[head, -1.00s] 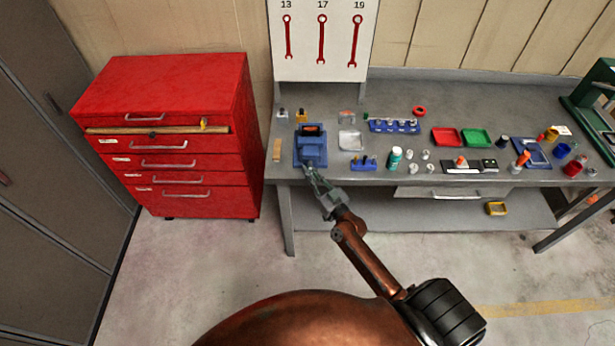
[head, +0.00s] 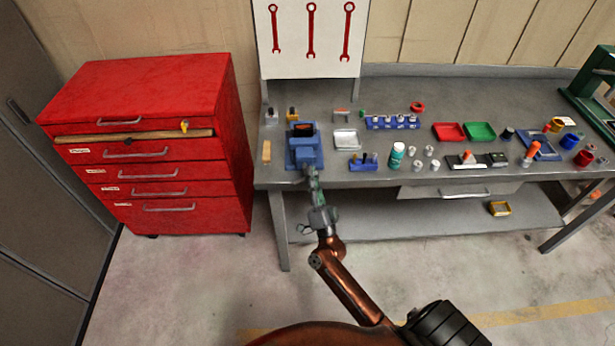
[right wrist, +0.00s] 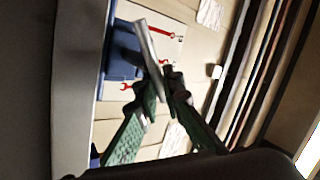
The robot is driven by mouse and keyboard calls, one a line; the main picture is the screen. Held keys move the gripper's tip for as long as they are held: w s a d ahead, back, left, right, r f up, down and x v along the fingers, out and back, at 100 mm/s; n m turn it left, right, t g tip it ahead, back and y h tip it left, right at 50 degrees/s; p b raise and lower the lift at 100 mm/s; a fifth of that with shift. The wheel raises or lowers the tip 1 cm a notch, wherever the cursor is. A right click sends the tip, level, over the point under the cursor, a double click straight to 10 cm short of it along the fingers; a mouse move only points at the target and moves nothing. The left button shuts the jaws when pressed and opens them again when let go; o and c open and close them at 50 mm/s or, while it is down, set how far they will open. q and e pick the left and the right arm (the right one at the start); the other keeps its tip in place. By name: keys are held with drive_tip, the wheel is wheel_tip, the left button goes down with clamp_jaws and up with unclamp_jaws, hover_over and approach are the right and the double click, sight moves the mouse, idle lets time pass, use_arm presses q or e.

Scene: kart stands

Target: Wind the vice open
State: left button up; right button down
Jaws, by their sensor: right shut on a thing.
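The blue vice (head: 304,155) stands at the front left edge of the grey workbench, with an orange and dark piece showing at its top. My right gripper (head: 311,177) reaches up to the vice's front from below. In the right wrist view, the green fingers of my right gripper (right wrist: 160,85) are shut on a grey bar, the vice handle (right wrist: 147,42), which slants between the fingertips. Part of the blue vice (right wrist: 123,45) shows behind it. In the head view the handle is too small to make out. My left gripper is not in view.
A red drawer cabinet (head: 150,90) stands left of the workbench (head: 375,186). A wooden block (head: 266,152) lies left of the vice. A silver tray (head: 346,139) and a blue holder (head: 363,162) are to its right. The floor in front is clear.

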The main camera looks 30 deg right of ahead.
drive_tip(key=m+h, duration=0.2)
drive_tip(key=m, duration=0.1)
drive_tip(key=f+m+g+h+b, duration=0.1)
drive_tip(key=m+h, duration=0.1)
drive_tip(key=m, duration=0.1)
drive_tip(key=shift+d+f+m+g, duration=0.1)
drive_tip(key=shift+m+g, duration=0.2)
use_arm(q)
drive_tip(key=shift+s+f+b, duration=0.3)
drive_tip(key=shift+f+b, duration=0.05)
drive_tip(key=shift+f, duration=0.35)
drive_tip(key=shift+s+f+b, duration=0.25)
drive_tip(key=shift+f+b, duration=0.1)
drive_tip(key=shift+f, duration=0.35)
use_arm(e)
drive_tip(key=shift+s+f+m+g+h, duration=0.15)
drive_tip(key=shift+m+g+h, duration=0.6)
drive_tip(key=shift+m+h, duration=0.6)
drive_tip(key=shift+w+f+m+g+h, duration=0.15)
drive_tip(key=shift+m+g+h, duration=0.7)
drive_tip(key=shift+m, duration=0.9)
drive_tip(key=shift+s, duration=0.1)
drive_tip(key=c, duration=2)
unclamp_jaws()
drive_tip(key=shift+d+r, duration=0.1)
drive_tip(key=shift+c, duration=0.2)
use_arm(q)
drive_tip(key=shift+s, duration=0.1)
